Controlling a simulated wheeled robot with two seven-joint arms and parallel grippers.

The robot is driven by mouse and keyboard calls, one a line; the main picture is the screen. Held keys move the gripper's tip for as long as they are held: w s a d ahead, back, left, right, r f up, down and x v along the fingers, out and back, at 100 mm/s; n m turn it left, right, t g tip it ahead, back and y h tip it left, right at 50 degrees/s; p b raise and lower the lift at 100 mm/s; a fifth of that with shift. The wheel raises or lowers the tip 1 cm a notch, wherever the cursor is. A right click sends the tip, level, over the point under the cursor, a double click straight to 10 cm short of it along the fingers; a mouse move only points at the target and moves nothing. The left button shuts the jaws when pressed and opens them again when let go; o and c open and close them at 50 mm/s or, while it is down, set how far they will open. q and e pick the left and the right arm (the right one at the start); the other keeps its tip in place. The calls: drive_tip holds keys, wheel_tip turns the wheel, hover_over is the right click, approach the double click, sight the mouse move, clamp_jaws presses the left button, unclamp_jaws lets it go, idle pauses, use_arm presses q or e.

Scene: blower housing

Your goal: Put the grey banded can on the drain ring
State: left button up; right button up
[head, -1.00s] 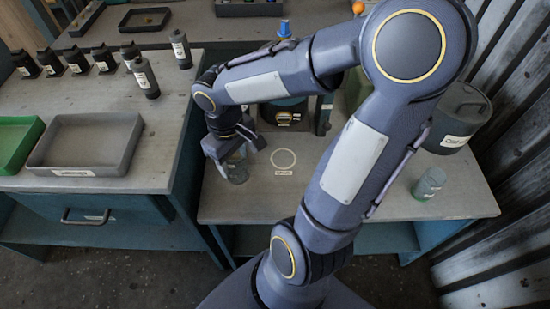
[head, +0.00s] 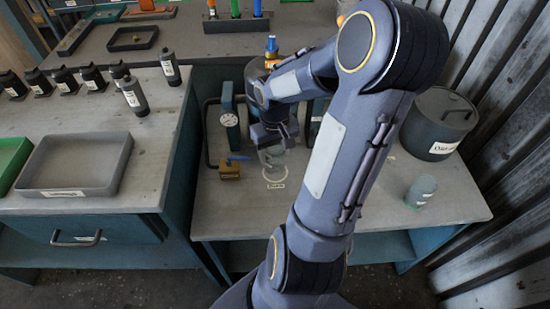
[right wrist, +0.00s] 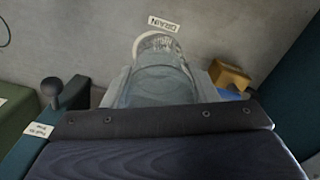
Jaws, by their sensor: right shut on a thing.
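My right gripper (head: 270,146) is shut on a grey, glassy can with a pale band, which shows just below the jaws in the head view (head: 272,159). The can fills the middle of the right wrist view (right wrist: 162,80). The drain ring (head: 275,184) is a white circle on the bench with a small label on its near side. The can stands over the ring's far part in the head view and hides some of it. I cannot tell whether the can touches the bench. My left gripper is out of view.
A brass block with a blue handle (head: 230,170) sits close left of the ring, by a gauge (head: 229,120). A similar greyish can (head: 421,190) stands at the right of the bench, near a large lidded drum (head: 440,125). The bench front is clear.

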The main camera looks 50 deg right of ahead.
drive_tip(key=d+f, duration=0.1)
drive_tip(key=w+d+f, duration=0.1)
drive_tip(key=shift+w+f, duration=0.15)
drive_tip(key=shift+f, duration=0.25)
drive_tip(key=shift+f+b, duration=0.35)
drive_tip(key=shift+f, duration=1.2)
drive_tip(key=shift+f, duration=0.2)
drive_tip(key=o, duration=1.1)
drive_tip(key=shift+c, duration=0.2)
drive_tip(key=shift+r, duration=0.2)
